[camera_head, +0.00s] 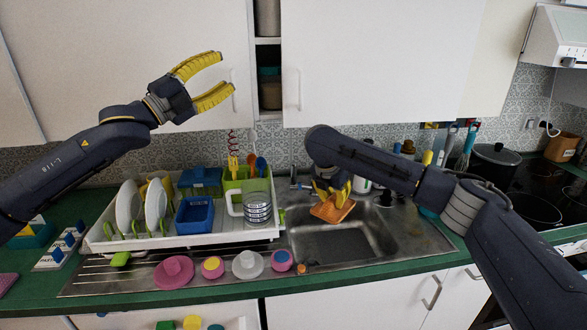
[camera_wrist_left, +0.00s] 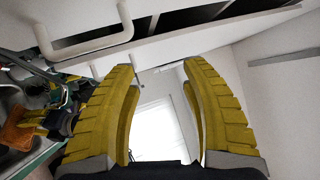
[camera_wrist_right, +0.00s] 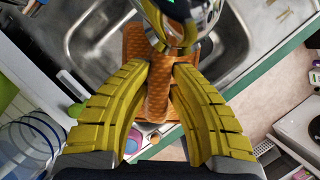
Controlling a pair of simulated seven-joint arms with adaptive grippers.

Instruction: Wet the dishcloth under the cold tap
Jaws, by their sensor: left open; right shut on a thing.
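The orange dishcloth (camera_head: 332,209) hangs over the sink (camera_head: 338,243). My right gripper (camera_head: 333,193) is shut on it. In the right wrist view the cloth (camera_wrist_right: 158,95) is pinched between the yellow fingertips (camera_wrist_right: 167,66), with parts showing behind and below them. The shiny chrome tap (camera_wrist_right: 178,22) is right at the fingertips there and covers part of the cloth. No water stream can be made out. My left gripper (camera_head: 227,72) is open and empty, raised in front of the upper cupboards. The cloth also shows at the left of the left wrist view (camera_wrist_left: 15,132).
A white dish rack (camera_head: 180,240) with plates, blue tubs and a jug stands left of the sink. Pink, white and yellow dishes (camera_head: 173,271) line the front of the drainer. A dark pot (camera_head: 492,164) stands at the right. White cupboards (camera_head: 370,60) hang behind.

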